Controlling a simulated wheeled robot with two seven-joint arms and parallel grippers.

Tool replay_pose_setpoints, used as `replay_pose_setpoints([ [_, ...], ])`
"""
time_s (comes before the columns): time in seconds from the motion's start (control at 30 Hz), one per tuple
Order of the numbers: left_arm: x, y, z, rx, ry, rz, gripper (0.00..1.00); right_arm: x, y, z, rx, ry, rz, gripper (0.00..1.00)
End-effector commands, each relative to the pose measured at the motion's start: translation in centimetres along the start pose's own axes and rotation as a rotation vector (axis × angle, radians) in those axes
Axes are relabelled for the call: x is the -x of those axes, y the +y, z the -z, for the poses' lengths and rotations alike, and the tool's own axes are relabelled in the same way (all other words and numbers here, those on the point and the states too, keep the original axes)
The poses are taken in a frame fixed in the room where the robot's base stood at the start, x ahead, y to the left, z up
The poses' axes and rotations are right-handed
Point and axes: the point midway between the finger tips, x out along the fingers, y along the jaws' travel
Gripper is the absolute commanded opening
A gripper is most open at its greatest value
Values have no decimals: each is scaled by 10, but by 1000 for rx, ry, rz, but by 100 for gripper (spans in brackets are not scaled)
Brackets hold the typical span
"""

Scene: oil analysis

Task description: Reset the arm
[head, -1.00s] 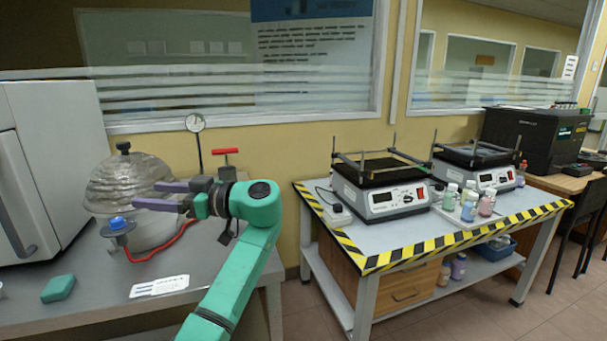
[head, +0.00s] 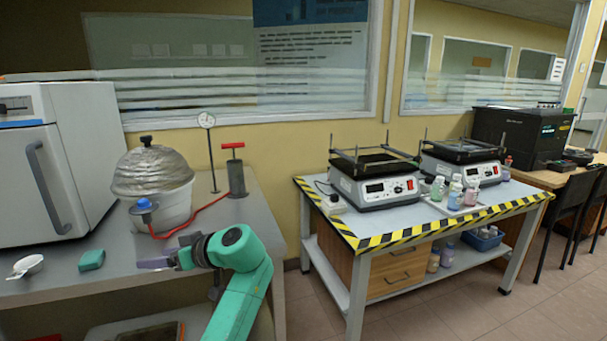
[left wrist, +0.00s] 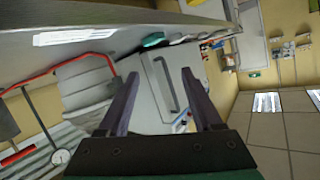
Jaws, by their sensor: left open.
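My left arm is green and comes in from the bottom of the head view. My left gripper (head: 154,260) points left, near the front edge of the grey bench (head: 250,205). In the left wrist view its two dark fingers (left wrist: 160,90) are spread apart with nothing between them. The gripper is clear of the foil-covered vessel (head: 152,170) and of the blue-capped part (head: 144,204) at its front. My right gripper is not in view.
A white cabinet (head: 45,165) stands on the bench at left. A green block (head: 92,260) and a small white dish (head: 27,265) lie near the front. A red-handled pump (head: 236,175) stands behind. A striped-edge table (head: 410,215) with two shaker devices is at right.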

Motion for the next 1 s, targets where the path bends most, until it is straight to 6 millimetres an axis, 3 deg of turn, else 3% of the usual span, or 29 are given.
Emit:
replay_pose_setpoints([
  [0.17,-29,-6,-93,-201,-188,-137,67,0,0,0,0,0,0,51],
  [0.23,-39,-16,-142,-310,-283,-228,67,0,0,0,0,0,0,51],
  [0.3,-42,-32,-194,-428,-377,-346,67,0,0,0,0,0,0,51],
  [0.43,-33,-62,-258,-591,-485,-548,67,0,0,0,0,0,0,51],
  [0.53,-21,-82,-287,-676,-529,-673,67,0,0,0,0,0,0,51],
  [0.7,2,-112,-316,-780,-566,-851,67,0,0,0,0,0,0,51],
  [1.0,46,-154,-338,-904,-578,-1110,67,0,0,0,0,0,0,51],
])
